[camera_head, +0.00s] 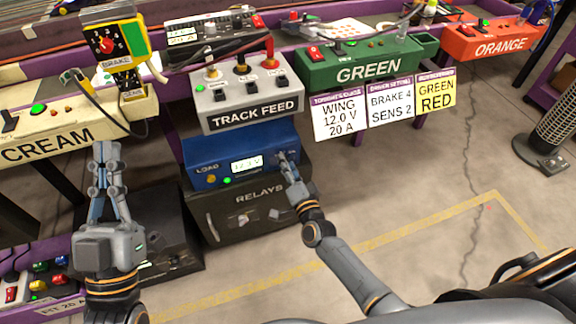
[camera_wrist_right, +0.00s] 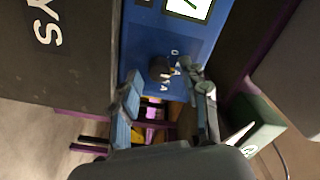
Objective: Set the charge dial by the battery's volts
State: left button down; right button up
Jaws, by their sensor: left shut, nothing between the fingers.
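A blue load box (camera_head: 208,150) stands below the grey track feed box. In the head view this gripper (camera_head: 287,170) hides the box's right end. My left gripper (camera_head: 106,160) is shut and empty before the cream unit.
A brake dial (camera_head: 105,45) stands above the cream unit (camera_head: 60,140). A card (camera_head: 340,117) reads wing 12.0 V, 20 A. A dark relays box (camera_head: 245,212) is below the load box.

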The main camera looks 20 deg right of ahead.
jog(key=s, duration=1.2)
jog(key=shift+d, duration=0.2)
